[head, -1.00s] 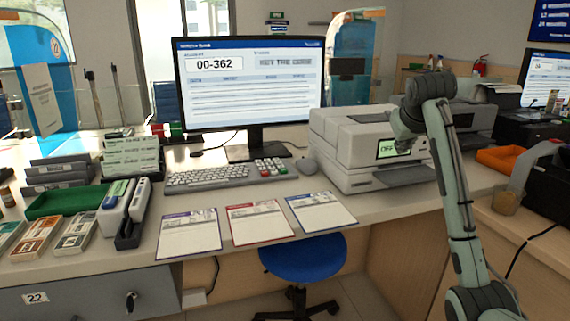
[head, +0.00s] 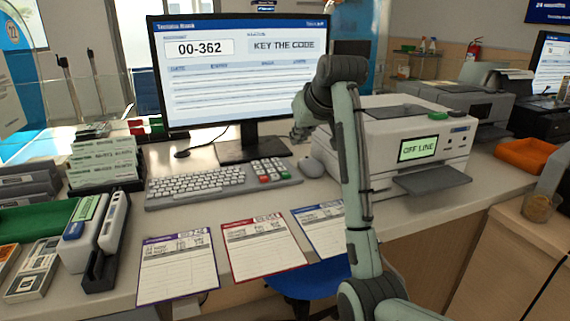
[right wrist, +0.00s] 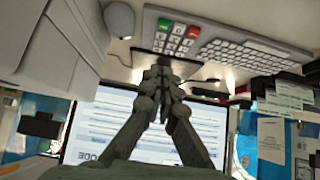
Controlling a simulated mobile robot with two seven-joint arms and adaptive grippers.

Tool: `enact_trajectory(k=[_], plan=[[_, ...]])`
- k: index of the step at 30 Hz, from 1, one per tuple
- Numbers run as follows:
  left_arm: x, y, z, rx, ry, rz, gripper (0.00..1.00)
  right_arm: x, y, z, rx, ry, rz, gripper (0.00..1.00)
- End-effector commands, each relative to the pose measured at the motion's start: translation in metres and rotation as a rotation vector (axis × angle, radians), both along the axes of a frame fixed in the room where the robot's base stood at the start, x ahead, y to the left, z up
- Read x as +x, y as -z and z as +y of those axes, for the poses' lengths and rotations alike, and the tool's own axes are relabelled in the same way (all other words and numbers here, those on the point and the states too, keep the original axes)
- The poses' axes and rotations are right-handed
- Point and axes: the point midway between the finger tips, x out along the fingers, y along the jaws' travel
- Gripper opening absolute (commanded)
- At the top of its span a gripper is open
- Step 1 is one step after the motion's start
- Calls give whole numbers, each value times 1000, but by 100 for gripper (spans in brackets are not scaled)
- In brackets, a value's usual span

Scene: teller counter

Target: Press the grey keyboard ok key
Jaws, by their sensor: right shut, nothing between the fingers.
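The grey keyboard (head: 200,187) lies on the counter below the monitor (head: 240,75), which reads "00-362" and "KEY THE CODE". At its right end is a key block (head: 270,171) with red, green and white keys. Their legends are too small to read, so I cannot tell which is the ok key. My right gripper (head: 298,132) is shut and empty, raised above the counter behind and right of the key block. In the right wrist view the closed fingertips (right wrist: 158,72) appear just below the key block (right wrist: 176,38), apart from it. My left gripper is out of view.
A grey mouse (head: 311,167) and a printer (head: 410,143) showing "OFF LINE" stand right of the keyboard. Three paper forms (head: 262,246) lie along the front edge. Card holders (head: 95,235) and stacked notes (head: 103,160) stand at the left.

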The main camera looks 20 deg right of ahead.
Motion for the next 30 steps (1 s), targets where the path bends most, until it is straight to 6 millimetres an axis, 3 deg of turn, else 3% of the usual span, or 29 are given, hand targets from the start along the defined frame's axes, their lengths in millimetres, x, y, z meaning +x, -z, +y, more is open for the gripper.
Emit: enact_trajectory(k=[4, 11, 24, 30], plan=[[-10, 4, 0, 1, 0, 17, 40, 0, 0, 0, 0, 0, 0, 0], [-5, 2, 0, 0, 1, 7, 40, 9, 10, 0, 0, 0, 3, 0], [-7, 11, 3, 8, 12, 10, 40, 71, 73, 3, 0, 0, 5, 0], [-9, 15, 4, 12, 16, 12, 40, 71, 101, 2, 0, 1, 3, 0]])
